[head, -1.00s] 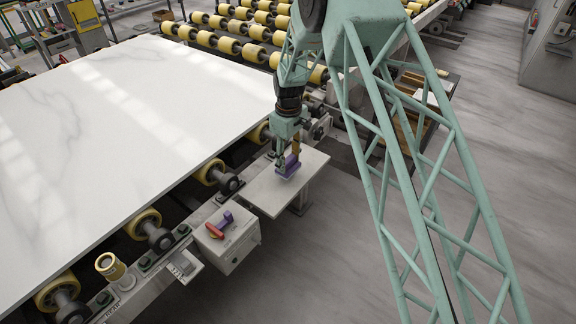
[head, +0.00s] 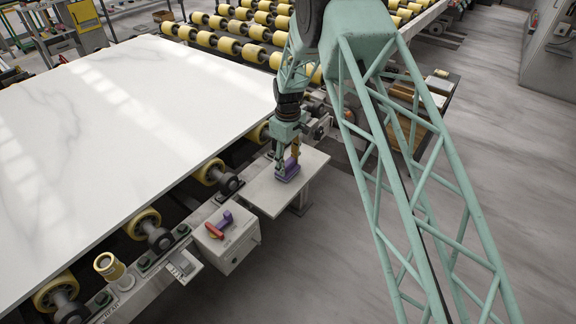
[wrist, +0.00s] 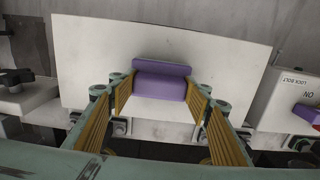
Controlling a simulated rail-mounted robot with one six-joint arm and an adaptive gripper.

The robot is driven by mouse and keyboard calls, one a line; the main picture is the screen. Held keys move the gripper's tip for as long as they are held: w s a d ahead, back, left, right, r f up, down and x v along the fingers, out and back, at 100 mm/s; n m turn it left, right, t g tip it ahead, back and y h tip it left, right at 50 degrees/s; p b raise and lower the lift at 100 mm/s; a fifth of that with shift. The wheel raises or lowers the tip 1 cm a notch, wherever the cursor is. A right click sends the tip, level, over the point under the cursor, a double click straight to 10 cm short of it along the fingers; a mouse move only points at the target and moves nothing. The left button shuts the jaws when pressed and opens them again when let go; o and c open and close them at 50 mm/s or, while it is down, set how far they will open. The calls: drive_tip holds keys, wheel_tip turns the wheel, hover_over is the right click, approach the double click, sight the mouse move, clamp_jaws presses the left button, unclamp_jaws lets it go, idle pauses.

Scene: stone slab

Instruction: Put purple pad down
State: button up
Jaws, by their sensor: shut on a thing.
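The purple pad (head: 287,174) is between the fingers of my gripper (head: 287,160), low over the small white side table (head: 262,198). I cannot tell for sure whether its underside touches the table. In the wrist view the pad (wrist: 160,82) shows a flat purple back edge and a rounded purple body. The yellow-ribbed fingers of my gripper (wrist: 160,92) close on its two ends. The table's bare white top (wrist: 225,60) spreads around it.
A large white stone slab (head: 120,130) lies on yellow rollers to the left. A grey switch box (head: 227,240) with a red and purple handle stands in front of the table. The table top is otherwise clear.

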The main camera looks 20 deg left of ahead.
sight(288, 162)
drive_tip(key=shift+f, duration=0.3)
drive_tip(key=o, duration=0.9)
drive_tip(key=shift+r, duration=0.1)
drive_tip(key=shift+r+p, duration=0.7)
drive_tip(key=shift+r, duration=5.35)
